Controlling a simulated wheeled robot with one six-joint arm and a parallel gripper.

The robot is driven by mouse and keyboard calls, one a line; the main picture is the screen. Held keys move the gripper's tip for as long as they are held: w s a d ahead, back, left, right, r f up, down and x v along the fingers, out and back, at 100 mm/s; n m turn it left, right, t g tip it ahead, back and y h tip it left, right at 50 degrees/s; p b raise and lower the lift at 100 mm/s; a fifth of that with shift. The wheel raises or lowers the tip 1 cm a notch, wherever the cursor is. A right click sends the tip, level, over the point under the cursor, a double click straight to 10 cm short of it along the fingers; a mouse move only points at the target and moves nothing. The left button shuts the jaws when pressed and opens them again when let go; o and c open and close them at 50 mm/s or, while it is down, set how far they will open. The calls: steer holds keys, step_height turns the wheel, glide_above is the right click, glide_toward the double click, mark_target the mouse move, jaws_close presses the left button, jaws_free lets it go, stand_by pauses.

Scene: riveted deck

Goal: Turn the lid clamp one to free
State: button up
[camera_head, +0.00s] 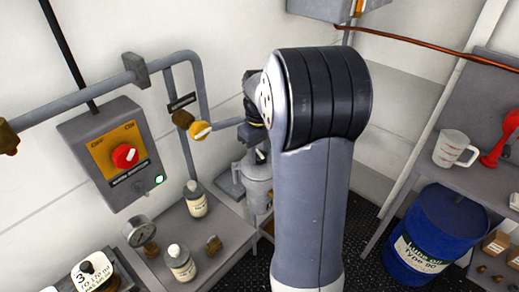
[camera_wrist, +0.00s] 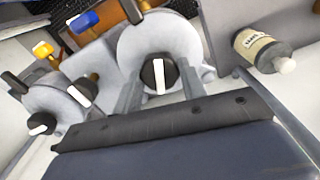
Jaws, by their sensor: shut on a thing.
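In the wrist view, a round grey lid (camera_wrist: 160,42) has a round black clamp knob (camera_wrist: 158,86) with a white bar at its near edge. The bar points roughly up and down the picture. My gripper (camera_wrist: 160,84) has one grey finger on each side of this knob and is shut on it. No number shows on the knob, so I cannot read which clamp it is. In the head view, a grey canister (camera_head: 258,184) stands behind my arm, which hides my fingertips and most of the lid.
A second round grey part (camera_wrist: 58,108) with black-and-white knobs lies left in the wrist view. A labelled bottle (camera_wrist: 258,50) stands right. In the head view, a switch box (camera_head: 110,150) and pipes line the left wall, and a blue drum (camera_head: 437,235) stands right.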

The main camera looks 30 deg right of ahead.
mark_target(259, 153)
steer(key=shift+n, duration=1.9)
steer(key=o, duration=1)
step_height(259, 153, up, 11)
steer(key=shift+f, duration=0.1)
step_height(259, 153, down, 11)
steer(key=shift+r, duration=0.1)
